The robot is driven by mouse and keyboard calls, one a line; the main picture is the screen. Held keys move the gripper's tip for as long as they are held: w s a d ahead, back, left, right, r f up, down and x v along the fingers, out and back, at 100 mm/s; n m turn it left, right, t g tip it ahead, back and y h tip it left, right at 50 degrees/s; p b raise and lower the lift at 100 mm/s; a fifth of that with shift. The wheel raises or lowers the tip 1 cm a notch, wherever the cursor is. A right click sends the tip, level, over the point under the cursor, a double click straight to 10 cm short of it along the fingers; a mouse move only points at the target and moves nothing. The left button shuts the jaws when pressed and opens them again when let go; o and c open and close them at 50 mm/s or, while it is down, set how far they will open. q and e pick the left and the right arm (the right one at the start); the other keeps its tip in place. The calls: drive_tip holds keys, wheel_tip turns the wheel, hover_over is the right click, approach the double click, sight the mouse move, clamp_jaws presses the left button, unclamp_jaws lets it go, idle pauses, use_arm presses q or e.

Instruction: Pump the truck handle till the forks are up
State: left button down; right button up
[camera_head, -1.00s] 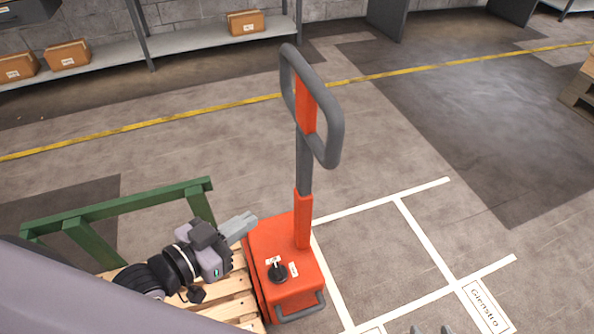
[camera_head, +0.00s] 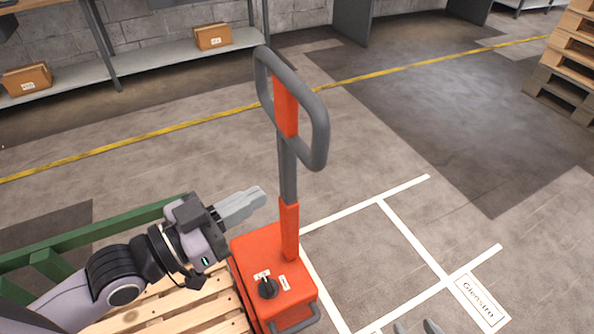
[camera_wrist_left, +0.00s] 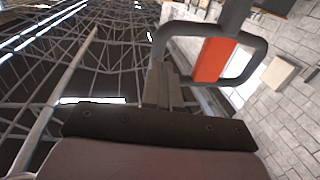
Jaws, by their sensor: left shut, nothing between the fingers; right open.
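The truck handle (camera_head: 319,130) is a grey loop with an orange centre bar on a grey and orange shaft. It rises nearly upright from the orange truck body (camera_head: 262,246), which has a small black knob (camera_head: 268,288) on top. My left gripper (camera_head: 262,196) is shut and empty, left of the shaft and below the loop, apart from it in the head view. In the left wrist view the handle loop (camera_wrist_left: 247,73) shows beyond the closed fingers (camera_wrist_left: 163,72). Only the tips of my right gripper (camera_head: 418,328) show at the bottom edge, spread apart. The forks are hidden.
A wooden pallet (camera_head: 180,308) lies left of the truck body, with a green rail (camera_head: 95,232) behind it. White floor lines (camera_head: 412,240) mark bays on the right. Stacked pallets (camera_head: 565,70) stand far right. A shelf with boxes (camera_head: 213,37) runs along the back wall. The right floor is open.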

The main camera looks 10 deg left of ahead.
sight(313, 166)
use_arm(q)
drive_tip(key=x, duration=0.9)
drive_tip(key=shift+w+d+p, duration=0.1)
drive_tip(key=shift+w+p, duration=0.05)
drive_tip(key=shift+p, duration=0.15)
use_arm(e)
drive_tip(key=shift+d, duration=0.15)
drive_tip(key=shift+r, duration=0.1)
